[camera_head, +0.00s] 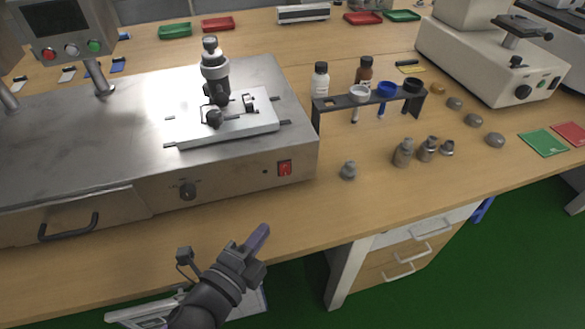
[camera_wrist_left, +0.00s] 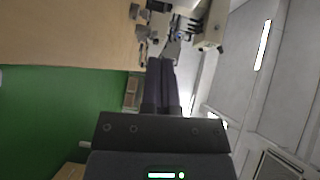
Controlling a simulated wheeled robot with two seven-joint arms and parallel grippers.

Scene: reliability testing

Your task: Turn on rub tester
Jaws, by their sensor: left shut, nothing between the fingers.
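The rub tester (camera_head: 110,130) is a wide brushed-metal machine on the left of the table in the head view. A red rocker switch (camera_head: 285,168) sits on the right end of its front face. A dark knob (camera_head: 187,190) is further left on that face. My left gripper (camera_head: 260,234) is shut and empty, in front of the machine, below and left of the red switch and apart from it. In the left wrist view its fingers (camera_wrist_left: 160,72) lie together. The switch cannot be made out in the wrist view. My right gripper is not in view.
A black rack (camera_head: 318,104) with colored rings stands right of the machine. A cream instrument (camera_head: 480,60) is at the back right. The table's front strip is clear.

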